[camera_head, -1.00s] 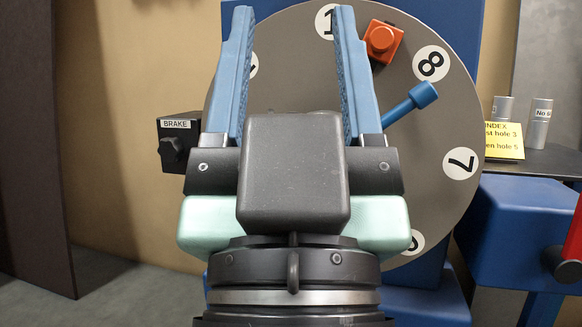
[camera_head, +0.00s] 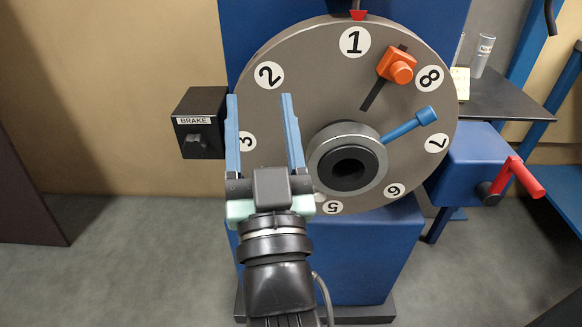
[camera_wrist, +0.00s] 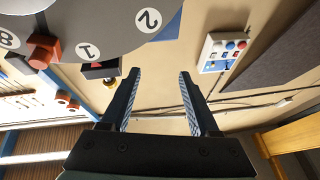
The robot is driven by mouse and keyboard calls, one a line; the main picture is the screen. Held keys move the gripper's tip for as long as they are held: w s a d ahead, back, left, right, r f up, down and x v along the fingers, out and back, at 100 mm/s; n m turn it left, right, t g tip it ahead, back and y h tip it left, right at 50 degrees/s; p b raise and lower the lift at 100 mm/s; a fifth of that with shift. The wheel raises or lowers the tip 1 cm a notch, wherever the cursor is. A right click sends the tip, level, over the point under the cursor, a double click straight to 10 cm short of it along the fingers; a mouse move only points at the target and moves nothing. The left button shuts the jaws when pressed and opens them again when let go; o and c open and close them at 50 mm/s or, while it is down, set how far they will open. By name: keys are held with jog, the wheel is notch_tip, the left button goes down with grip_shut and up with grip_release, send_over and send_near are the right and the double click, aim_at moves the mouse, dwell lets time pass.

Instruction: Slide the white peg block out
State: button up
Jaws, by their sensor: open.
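No white peg block stands out in either view. The one peg block I can make out is orange (camera_head: 396,66), sitting in a dark slot near the upper right of a grey numbered disc (camera_head: 320,100), between numerals 1 and 8. It also shows at the upper left of the wrist view (camera_wrist: 42,51). My gripper (camera_head: 259,96) is open and empty, fingers pointing up, in front of the disc's left side by numerals 2 and 3. It is well left of and below the orange block. In the wrist view my open fingers (camera_wrist: 158,74) have nothing between them.
A blue handle (camera_head: 410,125) and a dark-bored hub (camera_head: 348,165) stand out from the disc. A black BRAKE box (camera_head: 203,122) is close left of my gripper. A blue box with a red crank (camera_head: 518,180) stands at right. The floor at left is clear.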

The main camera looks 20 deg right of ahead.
jog(key=s+d+f+m+g+h+p, duration=0.1)
jog(key=d+f+g+p, duration=0.15)
jog(key=f, duration=0.75)
jog(key=m+g+h+p, duration=0.1)
jog(key=g+p, duration=0.2)
send_near(320, 198)
jog(key=b+x, duration=0.2)
jog(key=x, duration=0.6)
jog(key=shift+w, duration=0.4)
grip_shut()
